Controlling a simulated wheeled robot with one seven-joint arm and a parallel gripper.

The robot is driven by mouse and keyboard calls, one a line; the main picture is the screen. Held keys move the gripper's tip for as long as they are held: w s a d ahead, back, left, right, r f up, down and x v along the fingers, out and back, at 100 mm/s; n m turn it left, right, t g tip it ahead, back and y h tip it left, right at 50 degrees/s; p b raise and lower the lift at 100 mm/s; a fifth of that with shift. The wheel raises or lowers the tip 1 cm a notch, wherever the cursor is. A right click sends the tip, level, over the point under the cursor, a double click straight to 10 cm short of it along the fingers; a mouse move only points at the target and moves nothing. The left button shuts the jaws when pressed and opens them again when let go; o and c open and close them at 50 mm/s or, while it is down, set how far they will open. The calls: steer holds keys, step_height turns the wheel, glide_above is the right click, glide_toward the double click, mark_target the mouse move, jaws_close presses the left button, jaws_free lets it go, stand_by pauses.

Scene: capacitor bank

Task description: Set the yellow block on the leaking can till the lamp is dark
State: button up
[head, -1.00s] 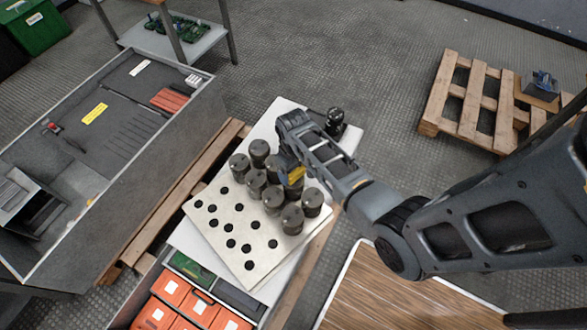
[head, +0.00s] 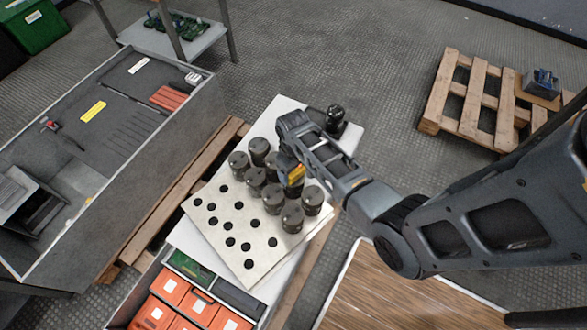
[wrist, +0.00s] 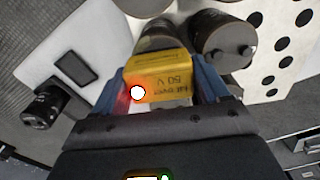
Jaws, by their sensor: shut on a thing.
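My gripper (wrist: 161,92) is shut on the yellow block (wrist: 172,68), with one blue finger on each side of it. The block bears the printed words "50 V", upside down in the wrist view, and a lamp (wrist: 137,93) on it glows white with a red halo. In the head view the block (head: 297,172) is partly hidden by my gripper, among several dark cans (head: 291,218). In the wrist view one can (wrist: 160,35) lies right behind the block and another (wrist: 221,43) beside it. I cannot tell whether block and can touch, or which can leaks.
The cans stand on a pale board with black holes (head: 213,236). A black knobbed object (head: 335,121) stands just beyond. A crate holds orange boxes (head: 172,291) in front. A grey cabinet (head: 150,165) is at left, a wooden pallet (head: 478,100) at right.

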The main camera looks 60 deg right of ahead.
stand_by(0.7)
steer(key=o, duration=1.1)
steer(key=shift+o, duration=0.2)
step_height(320, 180, up, 8)
steer(key=shift+f+p, duration=0.15)
steer(key=shift+p, duration=0.15)
